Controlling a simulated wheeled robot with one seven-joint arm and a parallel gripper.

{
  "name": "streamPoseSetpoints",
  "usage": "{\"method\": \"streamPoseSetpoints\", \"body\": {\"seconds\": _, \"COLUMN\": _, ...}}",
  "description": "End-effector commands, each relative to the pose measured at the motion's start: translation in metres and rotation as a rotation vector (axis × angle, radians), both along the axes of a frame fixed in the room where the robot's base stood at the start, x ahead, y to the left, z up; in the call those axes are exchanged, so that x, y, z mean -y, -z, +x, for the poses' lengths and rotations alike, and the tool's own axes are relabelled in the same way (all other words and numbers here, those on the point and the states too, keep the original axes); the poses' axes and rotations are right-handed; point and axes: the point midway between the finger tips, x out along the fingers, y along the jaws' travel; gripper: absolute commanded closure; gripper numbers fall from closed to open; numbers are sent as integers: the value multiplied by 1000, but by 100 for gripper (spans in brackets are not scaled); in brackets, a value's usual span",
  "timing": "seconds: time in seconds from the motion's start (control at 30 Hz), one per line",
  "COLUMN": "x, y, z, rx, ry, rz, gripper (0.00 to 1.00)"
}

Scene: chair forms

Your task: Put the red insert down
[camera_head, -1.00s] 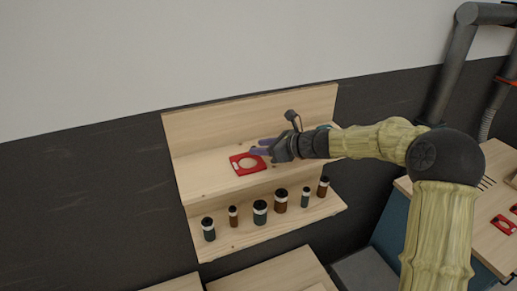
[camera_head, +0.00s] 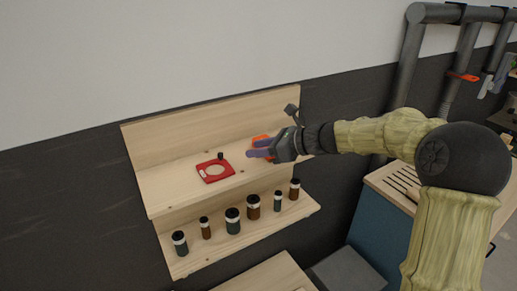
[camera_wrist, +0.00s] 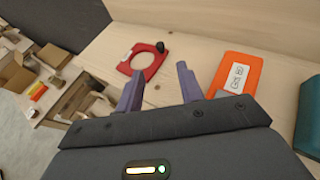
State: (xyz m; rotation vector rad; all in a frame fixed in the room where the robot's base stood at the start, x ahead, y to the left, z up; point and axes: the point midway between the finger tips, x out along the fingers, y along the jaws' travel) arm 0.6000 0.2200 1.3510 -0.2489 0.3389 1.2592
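The red insert (camera_head: 206,177) is a flat plate with a round hole and a pale label. It lies flat on the upper wooden shelf (camera_head: 165,188), left of my gripper. The fingers are apart from the insert.
An orange labelled plate (camera_wrist: 247,68) lies on the shelf beside my right finger. A teal object (camera_wrist: 309,125) stands at the wrist view's right edge. Several capped bottles (camera_head: 232,221) line the lower shelf. The upper shelf is clear left of the insert.

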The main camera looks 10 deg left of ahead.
Motion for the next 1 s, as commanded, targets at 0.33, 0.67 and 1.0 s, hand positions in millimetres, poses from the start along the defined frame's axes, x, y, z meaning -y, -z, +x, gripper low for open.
{"method": "streamPoseSetpoints", "body": {"seconds": 0.33, "x": 0, "y": 0, "z": 0, "rx": 0, "ry": 0, "rz": 0, "gripper": 63}}
{"method": "streamPoseSetpoints", "body": {"seconds": 0.67, "x": 17, "y": 47, "z": -36, "rx": 146, "ry": -121, "rz": -280, "gripper": 63}}
{"method": "streamPoseSetpoints", "body": {"seconds": 1.0, "x": 111, "y": 129, "z": -133, "rx": 524, "ry": -626, "rz": -911, "gripper": 63}}
